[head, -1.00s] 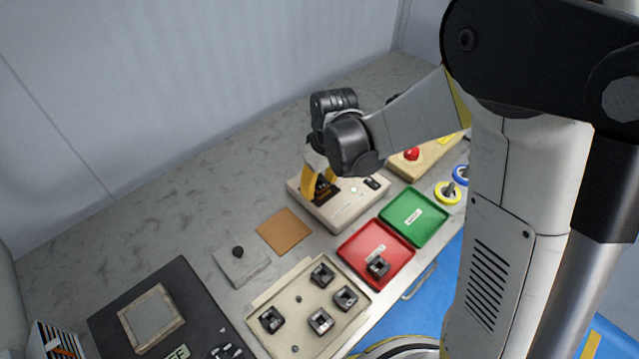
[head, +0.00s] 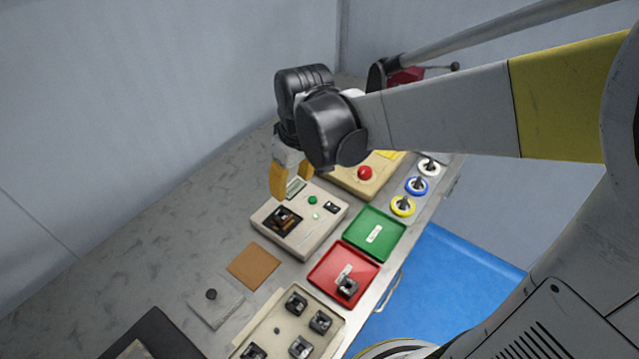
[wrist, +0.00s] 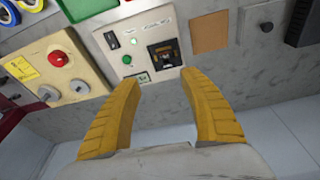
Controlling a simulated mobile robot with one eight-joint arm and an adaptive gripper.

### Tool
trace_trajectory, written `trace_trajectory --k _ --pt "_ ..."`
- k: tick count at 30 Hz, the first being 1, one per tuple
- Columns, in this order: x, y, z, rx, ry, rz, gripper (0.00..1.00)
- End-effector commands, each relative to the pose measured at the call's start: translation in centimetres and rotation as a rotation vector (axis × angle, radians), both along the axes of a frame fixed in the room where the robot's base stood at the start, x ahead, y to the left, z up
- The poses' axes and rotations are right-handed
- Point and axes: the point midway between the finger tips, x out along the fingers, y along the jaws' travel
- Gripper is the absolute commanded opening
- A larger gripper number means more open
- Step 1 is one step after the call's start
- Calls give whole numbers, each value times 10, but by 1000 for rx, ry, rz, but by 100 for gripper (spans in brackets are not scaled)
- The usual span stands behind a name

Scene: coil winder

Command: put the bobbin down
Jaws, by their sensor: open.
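A dark bobbin with a copper-brown middle (head: 283,219) sits in the square recess on top of the cream box (head: 317,230). It also shows in the wrist view (wrist: 163,56), near the top centre. My gripper (head: 288,182) is above and behind the box, clear of the bobbin. In the wrist view its two yellow fingers (wrist: 162,82) are spread wide with nothing between them. Another dark bobbin (head: 347,287) lies in the red tray (head: 322,281). Several more stand in the beige tray (head: 272,322).
A green tray (head: 388,240) is empty apart from a label. A tan box with a red button (head: 365,173) stands beyond the cream box. Coloured spools on pegs (head: 403,205) line the right edge. A brown pad (head: 253,266) lies flat.

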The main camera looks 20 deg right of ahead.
Motion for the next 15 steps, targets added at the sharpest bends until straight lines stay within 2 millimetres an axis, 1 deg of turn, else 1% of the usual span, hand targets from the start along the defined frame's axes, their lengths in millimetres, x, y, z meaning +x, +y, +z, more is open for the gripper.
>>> trace_trajectory --k 1,3,6,9,12,15 --pt "-13 -9 11 6 -29 -39 51" --pt "-29 -20 26 17 -78 -105 51" --pt "-52 -36 43 35 -149 -198 51" --pt "-76 -50 54 58 -220 -286 51" --pt "-96 -61 59 81 -284 -362 51" --pt "-111 -69 61 101 -334 -423 51"
